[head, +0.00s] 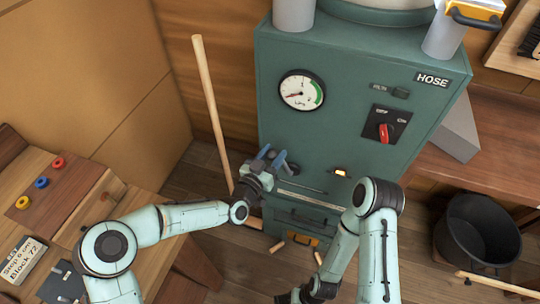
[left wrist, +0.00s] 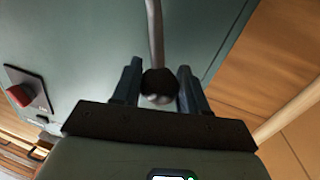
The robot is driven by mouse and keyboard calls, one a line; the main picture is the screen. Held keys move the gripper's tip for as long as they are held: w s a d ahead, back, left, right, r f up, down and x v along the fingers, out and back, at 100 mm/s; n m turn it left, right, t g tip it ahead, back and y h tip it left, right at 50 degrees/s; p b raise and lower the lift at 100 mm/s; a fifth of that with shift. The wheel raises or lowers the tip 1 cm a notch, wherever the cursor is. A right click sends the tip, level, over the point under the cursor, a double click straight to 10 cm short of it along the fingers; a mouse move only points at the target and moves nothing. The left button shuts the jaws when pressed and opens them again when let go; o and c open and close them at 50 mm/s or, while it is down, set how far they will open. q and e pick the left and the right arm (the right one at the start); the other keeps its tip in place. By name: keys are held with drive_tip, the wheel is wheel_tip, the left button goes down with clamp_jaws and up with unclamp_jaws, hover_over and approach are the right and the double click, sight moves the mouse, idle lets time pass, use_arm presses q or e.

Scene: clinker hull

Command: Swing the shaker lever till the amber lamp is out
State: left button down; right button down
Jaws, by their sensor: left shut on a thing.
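The green dust-collector-like cabinet (head: 340,60) carries the shaker lever, whose metal rod (left wrist: 155,35) ends in a dark ball knob (left wrist: 158,84) in the left wrist view. My left gripper (head: 271,158) is at the cabinet's lower left front; in the left wrist view its fingers (left wrist: 158,88) are shut on the knob from both sides. In the head view the gripper mostly hides the lever. The amber lamp (head: 341,172) glows on the cabinet front, right of the gripper. My right gripper (head: 300,296) is low at the bottom edge, its fingers unclear.
The cabinet front has a round gauge (head: 302,90), a red rotary switch (head: 384,132) and a HOSE label (head: 432,80). A wooden pole (head: 211,110) leans left of it. A black bucket (head: 478,232) stands at right. Small wooden pieces (head: 277,246) lie on the floor.

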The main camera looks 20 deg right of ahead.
use_arm(q)
drive_tip(key=shift+s+d+r+m, duration=0.2)
drive_tip(key=shift+s+d+m, duration=0.1)
drive_tip(key=shift+d+m, duration=0.2)
drive_tip(key=s+d+m, duration=0.1)
drive_tip(key=d+m, duration=0.1)
drive_tip(key=s+d+m+y+b, duration=0.1)
drive_tip(key=s+d+m, duration=0.1)
drive_tip(key=s+d+m+b, duration=0.1)
drive_tip(key=d+m, duration=0.1)
drive_tip(key=shift+s+d+r+g, duration=0.1)
drive_tip(key=shift+s+r+g, duration=0.1)
drive_tip(key=shift+r+g, duration=0.1)
drive_tip(key=shift+s+d+f+m+y, duration=0.4)
drive_tip(key=shift+s+d+m+y, duration=0.15)
drive_tip(key=shift+d+m, duration=0.3)
drive_tip(key=shift+s+d+f+m, duration=0.3)
drive_tip(key=shift+d+f+m, duration=0.15)
drive_tip(key=shift+m, duration=0.2)
drive_tip(key=shift+f, duration=0.1)
drive_tip(key=c, duration=0.6)
unclamp_jaws()
drive_tip(key=shift+c, duration=0.2)
drive_tip(key=shift+s, duration=0.1)
